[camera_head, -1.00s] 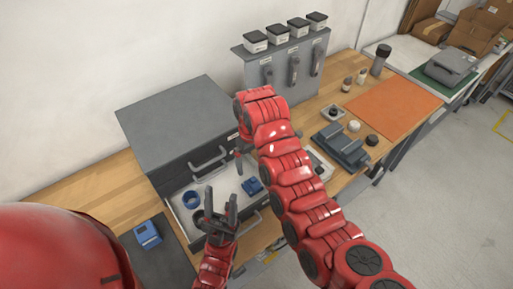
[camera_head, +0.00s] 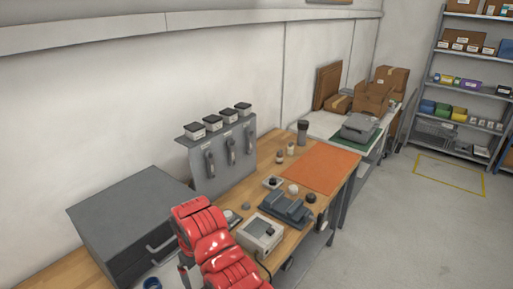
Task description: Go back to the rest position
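My red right arm comes in from the bottom, in front of the grey drawer cabinet (camera_head: 125,225) on the workbench. Part of a dark gripper (camera_head: 184,276) shows at the arm's left, by the cabinet's open drawer; its fingertips are not clear, so I cannot tell whether it is open or shut. My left gripper is out of the picture. A blue ring (camera_head: 152,284) in the drawer shows at the bottom edge.
A grey stand with handled tools (camera_head: 222,158) stands behind the arm. A boxy device (camera_head: 260,235), a dark grey fixture (camera_head: 287,206) and an orange mat (camera_head: 318,169) lie on the bench. Open floor (camera_head: 400,230) is at right.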

